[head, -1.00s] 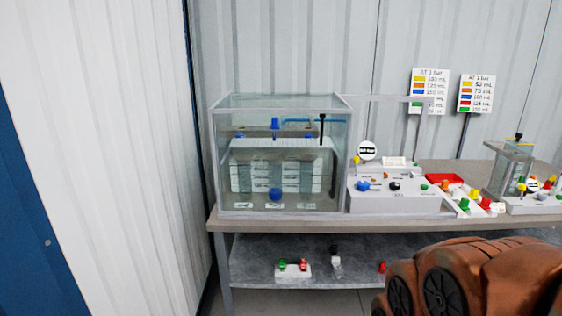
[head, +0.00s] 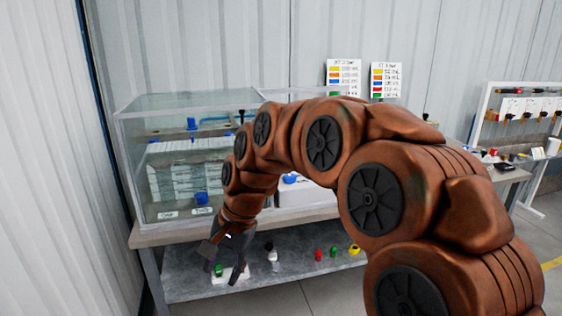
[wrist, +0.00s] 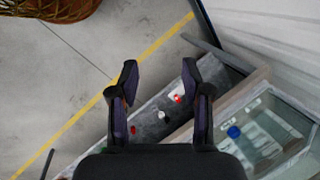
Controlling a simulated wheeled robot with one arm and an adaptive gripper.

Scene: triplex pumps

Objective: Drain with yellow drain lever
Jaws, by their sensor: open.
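A small yellow piece (head: 354,249), possibly the yellow drain lever, sits at the right end of the visible part of the lower shelf. It is not identifiable in the wrist view. My gripper (head: 229,262) is open and empty, pointing down near the left front of the lower shelf, in front of a white base with a green knob (head: 219,270). The yellow piece is well to the gripper's right. In the wrist view the open jaws (wrist: 160,78) spread over the shelf strip, with a red knob (wrist: 178,98) between and beyond them.
The table (head: 165,238) carries a glass tank (head: 165,105); my arm hides much of the panel beside it. On the lower shelf (head: 290,283) also stand a black-and-white piece (head: 272,252), a red knob (head: 319,254) and a green knob (head: 334,252). Open floor shows in front.

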